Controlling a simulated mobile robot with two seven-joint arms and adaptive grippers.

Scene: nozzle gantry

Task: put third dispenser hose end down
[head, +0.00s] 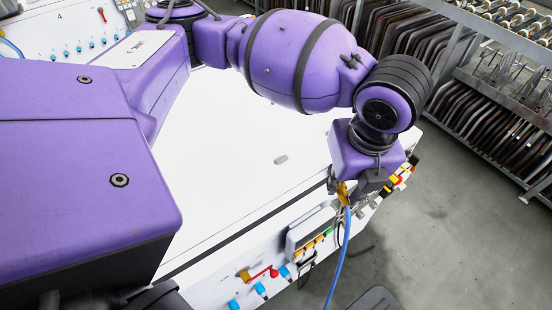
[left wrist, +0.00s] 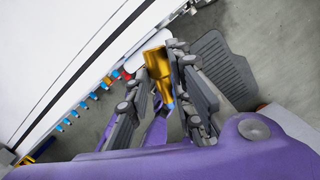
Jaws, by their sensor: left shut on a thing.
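My left gripper (head: 362,190) reaches down at the front side of the white bench, near its right corner. In the left wrist view the left gripper (left wrist: 163,65) is shut on a yellow-gold hose end (left wrist: 157,65), which lies between its fingers. The hose end also shows in the head view (head: 343,192), below the gripper. A blue hose (head: 342,240) hangs from it toward the floor. I cannot tell whether the hose end touches anything besides the fingers. My right gripper is not in view.
The white bench (head: 250,150) has a side panel with a red handle (head: 262,272), blue fittings (head: 260,289) and several coloured connectors. A dark ribbed pad (left wrist: 224,65) lies on the grey floor. Loaded racks (head: 485,100) stand at the right; floor between is clear.

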